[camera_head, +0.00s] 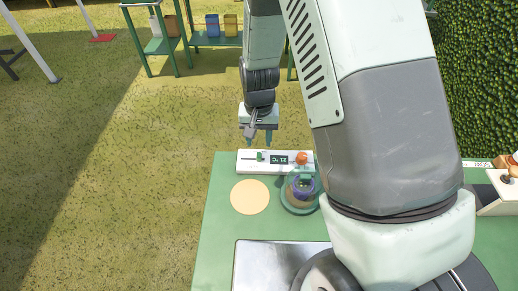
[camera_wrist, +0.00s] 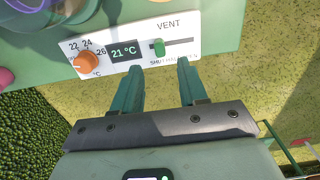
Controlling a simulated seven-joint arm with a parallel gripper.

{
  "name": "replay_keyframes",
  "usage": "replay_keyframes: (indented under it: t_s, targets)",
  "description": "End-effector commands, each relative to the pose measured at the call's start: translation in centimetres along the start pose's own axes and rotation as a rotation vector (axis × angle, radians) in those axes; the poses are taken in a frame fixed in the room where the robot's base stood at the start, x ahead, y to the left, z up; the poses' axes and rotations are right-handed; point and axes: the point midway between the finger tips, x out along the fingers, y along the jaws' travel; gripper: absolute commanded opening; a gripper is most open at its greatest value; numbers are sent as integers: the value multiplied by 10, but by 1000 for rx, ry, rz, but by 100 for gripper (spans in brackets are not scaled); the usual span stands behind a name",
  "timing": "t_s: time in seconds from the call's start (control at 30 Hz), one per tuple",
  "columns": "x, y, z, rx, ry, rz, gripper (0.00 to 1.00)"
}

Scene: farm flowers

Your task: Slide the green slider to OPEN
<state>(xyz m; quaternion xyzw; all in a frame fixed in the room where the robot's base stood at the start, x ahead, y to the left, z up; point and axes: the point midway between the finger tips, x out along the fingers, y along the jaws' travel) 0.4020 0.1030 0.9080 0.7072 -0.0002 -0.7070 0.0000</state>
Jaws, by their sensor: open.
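The green slider (camera_wrist: 159,48) sits at the left part of the black slot under the word VENT in the wrist view, above the SHUT end of the small label. The slider also shows on the white control panel (camera_head: 247,167) in the head view (camera_head: 260,156). The OPEN end of the label, at the right, is partly hidden by a finger. My gripper (camera_wrist: 159,72) is open and empty. Its two green fingertips appear on either side of the slider in the wrist view, with a visible gap. In the head view my gripper (camera_head: 259,141) is just behind the panel.
An orange knob (camera_wrist: 86,62) and a display (camera_wrist: 124,53) reading 21 °C share the panel. A round tan disc (camera_head: 250,197) and a purple-and-green pot (camera_head: 303,188) stand on the green table (camera_head: 216,220) close to the panel. Grass lies behind the table.

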Motion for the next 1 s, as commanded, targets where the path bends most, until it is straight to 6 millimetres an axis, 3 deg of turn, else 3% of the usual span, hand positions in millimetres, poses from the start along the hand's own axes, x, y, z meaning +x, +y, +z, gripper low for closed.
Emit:
replay_keyframes:
  t_s: [0.1,0.3,0.73,0.77,1.0]
  targets:
    - [25,1,1,1,-5,2,43]
    - [54,0,1,1,-3,1,43]
    - [65,0,0,0,0,0,43]
    - [65,0,0,0,0,0,41]
    - [65,0,0,0,0,0,4]
